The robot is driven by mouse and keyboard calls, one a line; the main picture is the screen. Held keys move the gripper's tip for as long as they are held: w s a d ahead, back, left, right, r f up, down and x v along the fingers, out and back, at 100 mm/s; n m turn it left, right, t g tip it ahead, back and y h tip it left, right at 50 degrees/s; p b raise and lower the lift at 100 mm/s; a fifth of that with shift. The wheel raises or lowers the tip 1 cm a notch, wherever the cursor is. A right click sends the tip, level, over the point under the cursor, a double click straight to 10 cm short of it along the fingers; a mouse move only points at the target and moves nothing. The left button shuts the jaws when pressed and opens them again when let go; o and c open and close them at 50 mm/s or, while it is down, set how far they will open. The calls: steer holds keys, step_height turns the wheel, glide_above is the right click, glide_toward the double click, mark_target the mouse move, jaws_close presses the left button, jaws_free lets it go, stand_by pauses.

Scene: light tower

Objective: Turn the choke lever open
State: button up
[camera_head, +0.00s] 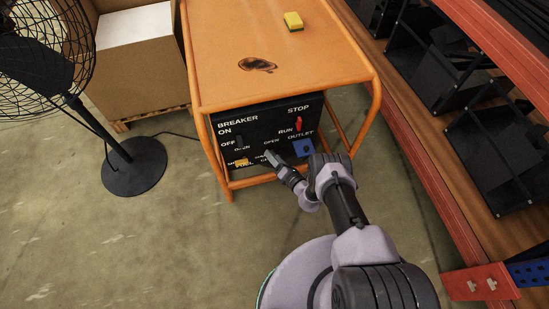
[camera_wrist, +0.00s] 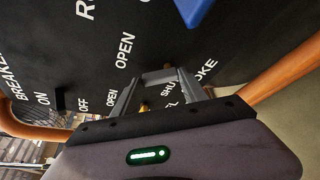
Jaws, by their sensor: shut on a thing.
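The black control panel (camera_head: 262,118) is on the front of an orange-framed generator. In the head view my gripper (camera_head: 270,155) reaches its lower middle, just under the word OPEN. In the wrist view my gripper (camera_wrist: 160,77) has its fingertips at the panel, between the labels OPEN and SHUT beside CHOKE. It is shut on a small part there, which I take to be the choke lever. The fingertips mostly hide that lever, so its exact angle cannot be told. A yellow fuel lever (camera_head: 241,162) is at the panel's lower left.
A blue outlet (camera_head: 303,147) sits right of my gripper, with a red run switch (camera_head: 299,124) above it. The orange tube frame (camera_head: 214,150) borders the panel. A fan (camera_head: 130,170) stands left; shelving (camera_head: 480,160) stands right. A yellow sponge (camera_head: 293,21) lies on top.

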steer(key=o, duration=1.4)
steer(key=p+v, duration=0.4)
steer(key=v, duration=1.3)
steer(key=shift+s+d, duration=0.2)
steer(key=shift+f, duration=0.1)
